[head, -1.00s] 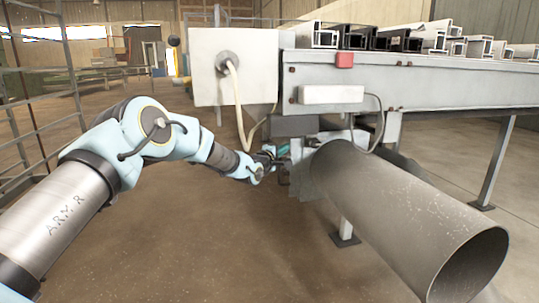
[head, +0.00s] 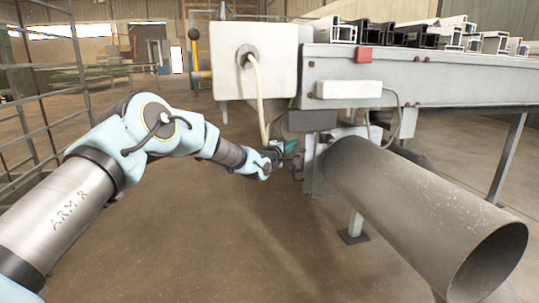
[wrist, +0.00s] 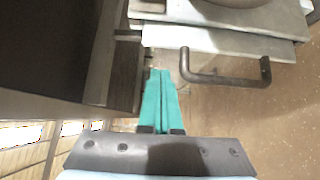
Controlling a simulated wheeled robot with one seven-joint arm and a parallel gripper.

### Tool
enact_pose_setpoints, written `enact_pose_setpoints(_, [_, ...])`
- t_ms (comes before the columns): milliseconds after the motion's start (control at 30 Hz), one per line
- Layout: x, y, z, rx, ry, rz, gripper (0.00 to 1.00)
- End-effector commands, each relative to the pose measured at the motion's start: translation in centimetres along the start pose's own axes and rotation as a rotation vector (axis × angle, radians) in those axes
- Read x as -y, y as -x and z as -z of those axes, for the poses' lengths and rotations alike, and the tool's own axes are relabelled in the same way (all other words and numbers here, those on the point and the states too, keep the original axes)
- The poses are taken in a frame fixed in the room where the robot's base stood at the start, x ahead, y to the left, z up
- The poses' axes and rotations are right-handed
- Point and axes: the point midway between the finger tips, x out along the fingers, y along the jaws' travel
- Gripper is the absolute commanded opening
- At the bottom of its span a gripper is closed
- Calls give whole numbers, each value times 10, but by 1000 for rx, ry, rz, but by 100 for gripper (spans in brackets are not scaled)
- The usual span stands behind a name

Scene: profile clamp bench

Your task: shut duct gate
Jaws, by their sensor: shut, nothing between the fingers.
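The duct gate is a flat grey metal plate (wrist: 210,39) across the top of the wrist view, at the mouth of the round duct. A dark U-shaped bar handle (wrist: 225,78) stands out from its edge. In the head view the plate (head: 313,172) is beside the duct's near-left end. My gripper (wrist: 160,75) is shut and empty, with its teal fingers a little left of the handle in the wrist view and not around it. In the head view my gripper (head: 290,146) is close to the plate's left side. How far the gate stands open is unclear.
The wide grey duct (head: 430,215) runs toward the lower right. A grey bench (head: 430,85) carries several cut profiles above. A pale box (head: 230,65) with a hanging cable (head: 260,95) is above my gripper. The floor (head: 240,250) below is clear.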

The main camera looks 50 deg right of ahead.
Motion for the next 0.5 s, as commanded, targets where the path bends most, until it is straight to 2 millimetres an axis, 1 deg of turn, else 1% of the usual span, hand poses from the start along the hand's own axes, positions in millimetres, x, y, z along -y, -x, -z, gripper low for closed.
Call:
enact_pose_setpoints(67, [0,2,0,-1,0,1,0])
enact_pose_setpoints(267, [0,20,2,-3,0,1,0])
enact_pose_setpoints(367, [0,30,3,-3,0,2,0])
enact_pose_setpoints(500, [0,49,3,-4,0,3,0])
